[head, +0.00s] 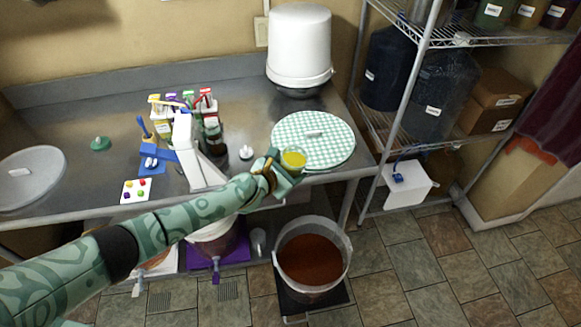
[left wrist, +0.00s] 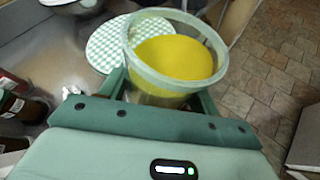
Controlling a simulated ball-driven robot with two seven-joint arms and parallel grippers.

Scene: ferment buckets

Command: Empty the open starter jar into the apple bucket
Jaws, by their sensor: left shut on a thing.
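The open starter jar (head: 294,159) is a clear cup holding yellow contents. My left gripper (head: 282,170) is shut on it at the counter's front edge. In the left wrist view the jar (left wrist: 176,55) sits between the fingers, its mouth open and the yellow surface inside slanting. Another bucket (head: 215,240) stands on a purple mat, partly hidden behind my left arm. My right gripper is not in view.
A green checkered round cover (head: 330,139) lies on the steel counter (head: 70,120). A white upturned bucket (head: 300,45) stands behind it. A rack of small bottles (head: 185,105) is mid-counter. A wire shelf (head: 405,130) stands at right. The tiled floor (head: 430,270) at right is clear.

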